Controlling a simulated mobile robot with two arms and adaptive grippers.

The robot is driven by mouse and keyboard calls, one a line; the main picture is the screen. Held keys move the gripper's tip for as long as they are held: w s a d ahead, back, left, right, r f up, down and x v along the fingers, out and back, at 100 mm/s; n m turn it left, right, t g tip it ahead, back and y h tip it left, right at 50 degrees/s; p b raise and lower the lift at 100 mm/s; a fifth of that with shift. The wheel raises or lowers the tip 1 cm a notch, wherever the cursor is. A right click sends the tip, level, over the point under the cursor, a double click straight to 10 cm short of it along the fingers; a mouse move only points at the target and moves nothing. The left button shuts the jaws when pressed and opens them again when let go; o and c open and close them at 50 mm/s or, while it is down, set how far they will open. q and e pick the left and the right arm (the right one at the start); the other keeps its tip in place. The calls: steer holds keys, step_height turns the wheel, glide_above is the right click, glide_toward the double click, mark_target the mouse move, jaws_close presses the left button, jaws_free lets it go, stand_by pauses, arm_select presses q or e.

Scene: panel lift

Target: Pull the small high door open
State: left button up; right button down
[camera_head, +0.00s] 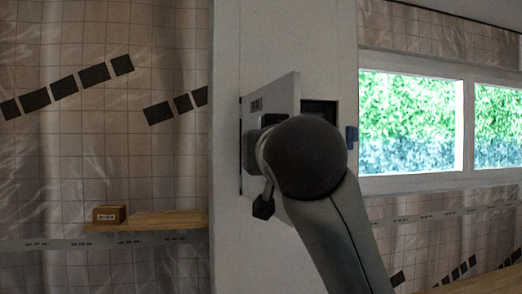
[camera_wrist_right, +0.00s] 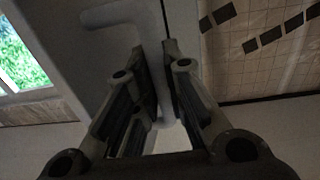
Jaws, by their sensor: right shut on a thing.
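The small high door (camera_head: 288,88) is a pale panel with a small label, set in a white column. It stands partly open, swung out at its right side, and a dark opening (camera_head: 322,108) shows behind it. My right arm covers most of the door's lower part in the head view, and hides the grip there. In the right wrist view my right gripper (camera_wrist_right: 156,50) has its two fingers on either side of a pale bent handle (camera_wrist_right: 154,24) and is shut on it. My left gripper is in neither view.
A blue piece (camera_head: 351,138) sits at the opening's right edge. A wooden shelf (camera_head: 160,221) with a small brown box (camera_head: 109,214) is on the left. A window (camera_head: 410,120) is on the right. Sheeted walls flank the white column (camera_head: 285,40).

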steer(key=shift+d+r, duration=0.15)
steer(key=shift+r, duration=0.05)
steer(key=c, duration=1.9)
jaws_free()
steer(key=o, duration=0.4)
steer(key=shift+w+f, duration=0.1)
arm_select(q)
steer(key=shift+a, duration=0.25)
arm_select(e)
steer(key=s, duration=0.7)
steer(key=shift+s+d, duration=0.2)
steer(key=shift+d, duration=0.1)
steer(key=shift+f, duration=0.1)
